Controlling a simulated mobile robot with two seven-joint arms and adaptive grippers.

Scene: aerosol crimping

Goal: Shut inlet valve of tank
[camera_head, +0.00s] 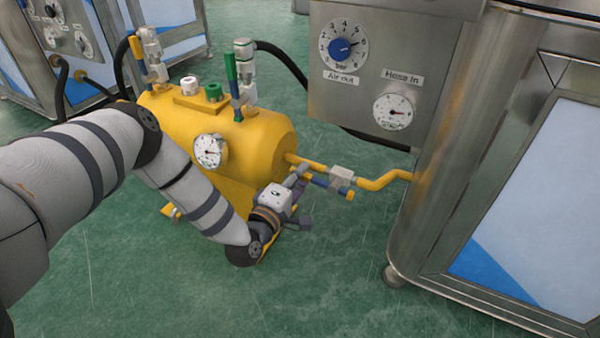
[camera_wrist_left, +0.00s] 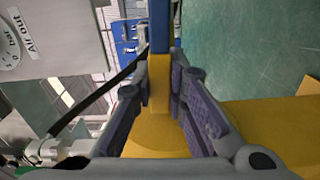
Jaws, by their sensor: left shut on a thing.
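The yellow tank (camera_head: 258,145) stands on the green floor. A yellow pipe (camera_head: 308,162) leaves its right end and passes through a light-coloured valve body (camera_head: 341,176) to the steel cabinet. The inlet valve's blue handle (camera_head: 320,181) with a yellow tip lies just below the pipe, roughly along it. My left gripper (camera_head: 301,181) is at the handle's tank-side end. In the left wrist view, its fingers (camera_wrist_left: 158,95) are on either side of a blue-and-yellow bar (camera_wrist_left: 159,35), apparently this handle; the exact contact is partly hidden. My right gripper is not in view.
The steel cabinet (camera_head: 440,130) stands close on the right, with an air-out dial (camera_head: 343,48) and a hose-in gauge (camera_head: 393,111). Floor in front of the tank is clear.

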